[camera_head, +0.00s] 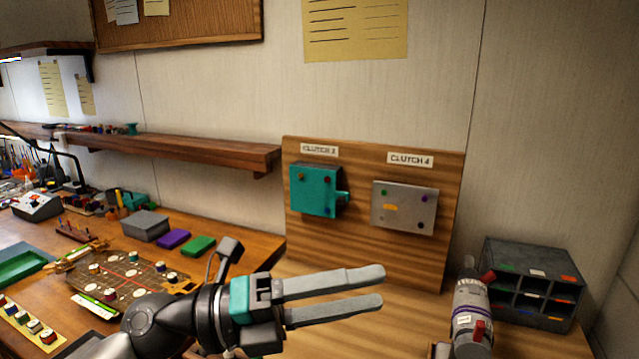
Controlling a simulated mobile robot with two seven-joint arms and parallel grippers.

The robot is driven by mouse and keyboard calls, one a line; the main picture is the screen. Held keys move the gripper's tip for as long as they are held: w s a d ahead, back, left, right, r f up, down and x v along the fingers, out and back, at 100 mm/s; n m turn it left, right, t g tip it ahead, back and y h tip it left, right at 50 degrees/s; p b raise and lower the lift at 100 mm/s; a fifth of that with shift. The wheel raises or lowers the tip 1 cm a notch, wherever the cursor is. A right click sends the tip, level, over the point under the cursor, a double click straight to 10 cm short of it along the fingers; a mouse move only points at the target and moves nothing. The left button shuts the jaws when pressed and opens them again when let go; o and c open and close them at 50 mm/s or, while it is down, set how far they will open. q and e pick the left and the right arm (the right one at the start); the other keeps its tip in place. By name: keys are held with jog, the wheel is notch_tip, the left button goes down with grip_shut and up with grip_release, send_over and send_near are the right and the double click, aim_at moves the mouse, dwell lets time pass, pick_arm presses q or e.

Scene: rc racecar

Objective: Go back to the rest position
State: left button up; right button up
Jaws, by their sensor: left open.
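My left gripper (382,287) reaches in from the bottom left with its two grey fingers apart, pointing right. It is open and empty, in front of the wooden clutch panel (335,248). The panel stands upright against the wall and carries a teal box (314,192) under a "CLUTCH" label and a grey plate (404,208) under the "CLUTCH 4" label. The fingers appear apart from the panel.
A dark compartment organizer (530,284) stands at the right. On the left lie a circuit-like board (128,283), a grey box (145,226), purple (173,239) and green (198,246) blocks, and a green tray (20,264). A wooden shelf (190,148) juts from the wall.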

pick_arm(q)
jog(key=w+a+r+n+t+y, duration=0.1)
jog(key=w+a+n+t+y, duration=0.3)
jog(key=n+t, duration=0.55)
jog(key=w+a+r+n+t+y, duration=0.1)
jog(key=w+a+n+t+y, duration=0.3)
jog(key=n+t, duration=0.55)
jog(key=s+a+f+n+g+y, duration=0.1)
jog(key=a+f+n+g+y, duration=0.2)
jog(key=a+f+n+y, duration=0.55)
jog(key=s+a+f+n+g+y, duration=0.1)
jog(key=a+f+n+g+y, duration=0.2)
jog(key=f+n, duration=0.55)
jog(key=s+f+g, duration=1.2)
jog(key=s+f, duration=0.7)
jog(key=s, duration=0.1)
notch_tip(320, 180, down, 26)
jog(key=s+b, duration=0.3)
jog(key=b, duration=0.1)
jog(key=s+a+f+g+b, duration=0.2)
jog(key=s+a+f, duration=0.1)
jog(key=s+f, duration=1.1)
jog(key=shift+s+f+b, duration=0.25)
jog(key=shift+f+b, duration=0.1)
jog(key=shift+f, duration=0.45)
pick_arm(e)
notch_tip(320, 180, down, 7)
jog(key=shift+w+r, duration=0.2)
jog(key=shift+w, duration=0.15)
